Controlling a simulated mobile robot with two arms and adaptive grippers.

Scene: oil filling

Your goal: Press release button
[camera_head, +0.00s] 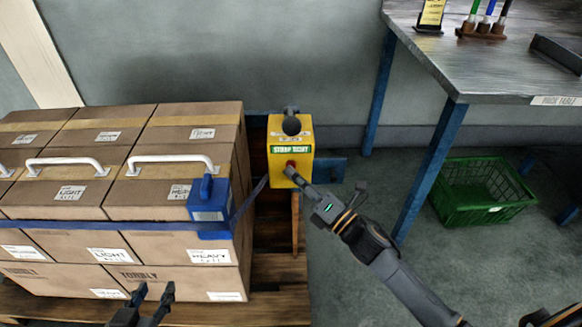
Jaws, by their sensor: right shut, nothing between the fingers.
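A yellow box (303,136) with a green "STRAP TIGHT" display (291,149) stands beside the stacked cartons. A red button (291,163) shows on its front face, partly covered by my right gripper. A black knob (291,125) is at the top of the box. My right gripper (290,171) is shut and empty, its tip at the red button; I cannot tell whether it presses it in. My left gripper (153,292) is open and empty at the bottom, in front of the lower cartons.
Cartons (192,250) with white handles stand on a wooden pallet (275,300), held by a blue strap (90,226) with a blue buckle (209,200). At the right is a metal table (480,60) with blue legs. A green crate (480,190) sits on the floor beneath it.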

